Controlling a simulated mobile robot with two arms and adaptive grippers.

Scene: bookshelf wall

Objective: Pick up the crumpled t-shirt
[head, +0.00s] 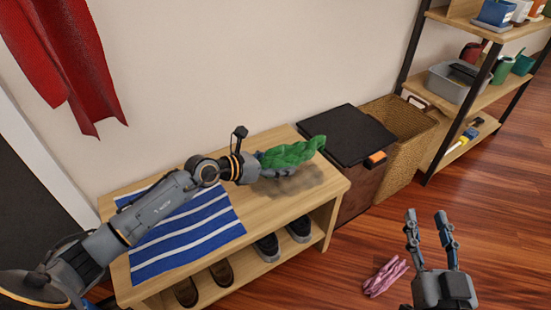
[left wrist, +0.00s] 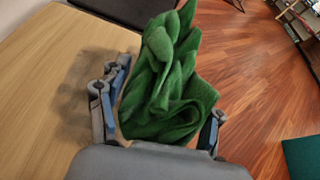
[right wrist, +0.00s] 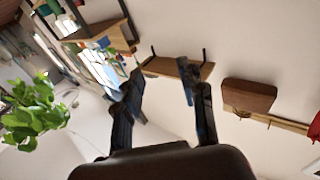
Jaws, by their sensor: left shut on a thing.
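A crumpled green cloth (head: 292,153), which looks like the t-shirt, is in my left gripper (head: 278,170) above the right end of the wooden bench (head: 278,137). In the left wrist view the green cloth (left wrist: 165,85) bunches up between the two fingers, which are shut on it; its shadow falls on the bench top. My right gripper (head: 426,216) is open and empty over the floor, its fingers pointing up in the head view. The right wrist view shows it open too (right wrist: 162,85), facing the wall.
A blue-and-white striped cloth (head: 185,232) lies on the bench, with shoes (head: 268,246) on its lower shelf. A dark-lidded box (head: 347,138) and a wicker basket (head: 402,125) stand to the right. A pink cloth (head: 385,277) lies on the floor. A shelf unit (head: 478,103) stands at back right.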

